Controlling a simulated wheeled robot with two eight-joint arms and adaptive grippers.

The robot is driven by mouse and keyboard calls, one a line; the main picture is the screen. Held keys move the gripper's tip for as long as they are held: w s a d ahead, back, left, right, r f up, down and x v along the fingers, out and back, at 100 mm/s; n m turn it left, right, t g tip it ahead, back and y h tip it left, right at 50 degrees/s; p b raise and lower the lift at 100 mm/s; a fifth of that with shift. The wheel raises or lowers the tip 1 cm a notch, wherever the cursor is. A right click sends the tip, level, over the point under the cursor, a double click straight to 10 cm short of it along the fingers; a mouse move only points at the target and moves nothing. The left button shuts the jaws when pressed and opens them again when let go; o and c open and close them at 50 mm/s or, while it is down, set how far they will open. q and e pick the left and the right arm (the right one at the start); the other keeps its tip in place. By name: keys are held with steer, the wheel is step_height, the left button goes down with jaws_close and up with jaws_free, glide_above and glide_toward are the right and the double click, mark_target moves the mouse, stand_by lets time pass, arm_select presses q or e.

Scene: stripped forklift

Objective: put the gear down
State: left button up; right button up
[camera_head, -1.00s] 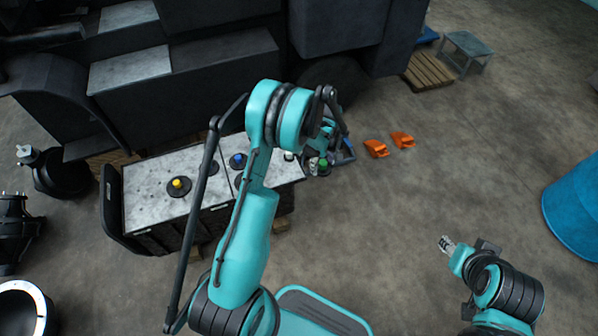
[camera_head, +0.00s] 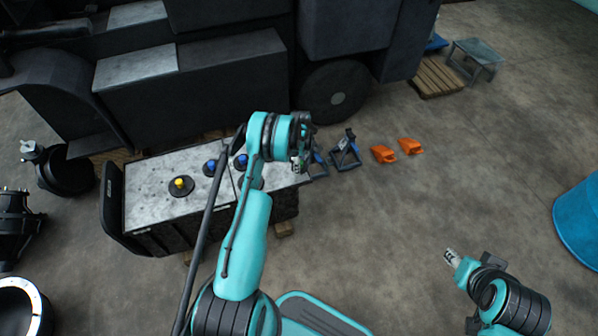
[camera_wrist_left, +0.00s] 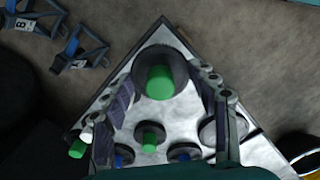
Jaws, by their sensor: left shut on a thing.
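The gear (camera_wrist_left: 180,75) is a dark disc with a green hub, seen between my left fingertips in the left wrist view. My left gripper (camera_wrist_left: 166,76) is shut on it, over a corner of the grey-white worktop. In the head view, my left gripper (camera_head: 298,162) is at the right end of the worktop (camera_head: 150,200), and the arm hides much of it. I cannot tell whether the gear touches the top. My right gripper (camera_head: 450,257) is over the floor at the lower right, too small to read its fingers.
A yellow-topped disc (camera_head: 181,186) and blue-topped discs (camera_head: 210,167) stand on the worktop. A second green peg (camera_wrist_left: 150,138) shows near the gear. A blue stand (camera_head: 345,152) and orange blocks (camera_head: 383,154) are on the floor to the right. The dark forklift body (camera_head: 200,90) stands behind.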

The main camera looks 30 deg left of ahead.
arm_select(q)
steer(key=shift+a+f, duration=0.2)
steer(key=shift+a, duration=0.05)
step_height(320, 180, down, 4)
steer(key=shift+b, duration=1.1)
steer(key=shift+r, duration=0.15)
steer(key=o, duration=1.1)
steer(key=shift+f, duration=0.2)
